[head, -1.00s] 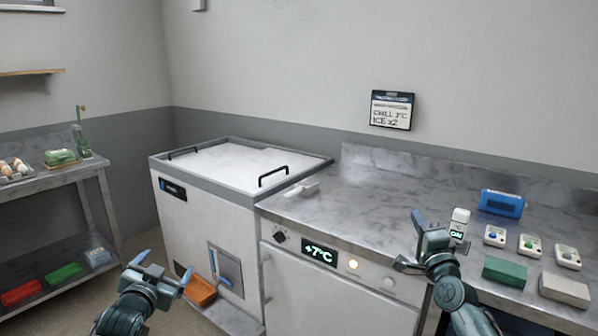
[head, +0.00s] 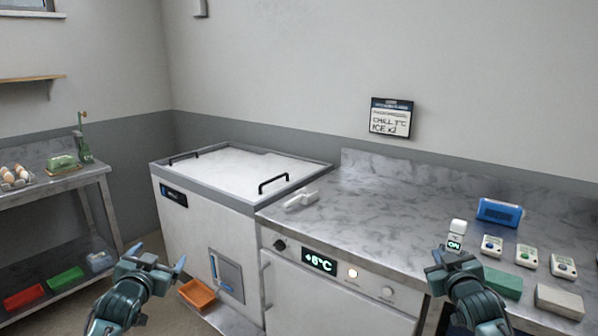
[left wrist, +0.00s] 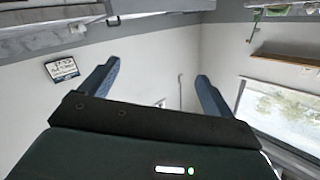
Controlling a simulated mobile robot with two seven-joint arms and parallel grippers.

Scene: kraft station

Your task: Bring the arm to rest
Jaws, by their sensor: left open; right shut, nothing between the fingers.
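My left gripper (head: 157,257) is open and empty in the lower left of the head view, in the air in front of the ice bin. In the left wrist view its two blue fingers (left wrist: 158,92) stand wide apart with nothing between them. My right gripper (head: 441,257) is at the lower right of the head view, in front of the steel counter (head: 385,215). It is shut and holds nothing.
A chest of ice (head: 235,170) stands at centre, an orange tray (head: 197,294) low at its front. The chiller panel (head: 320,262) reads +6°C. A white scoop (head: 301,200), blue box (head: 499,212), green block (head: 503,283) and grey block (head: 560,302) lie on the counter. A shelf (head: 60,187) stands left.

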